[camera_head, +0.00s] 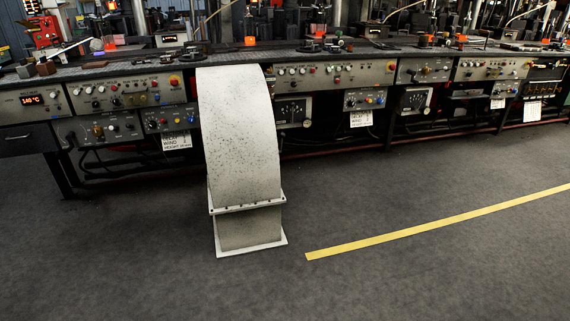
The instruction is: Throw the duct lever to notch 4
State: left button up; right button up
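A wide grey speckled duct (238,135) curves down from the bench front to the floor, with a bolted flange near its foot. I cannot tell which part is the duct lever. Neither of my grippers is in view.
A long bench (330,75) with control panels, knobs and buttons runs across the back. White paper labels (361,118) hang under it. A yellow line (440,222) marks the dark floor (420,285). The floor is clear in front and to the right; the duct's foot stands out from the bench.

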aim_at(283, 134)
jog(key=i+l+z, duration=0.1)
jog(key=i, duration=0.25)
jog(key=i+l+z, duration=0.1)
jog(key=i+l, duration=0.4)
jog(key=i, duration=0.2)
jog(key=i+j+z, duration=0.2)
jog(key=i, duration=0.4)
jog(key=i+z, duration=0.15)
jog(key=i, duration=0.5)
jog(key=j, duration=0.2)
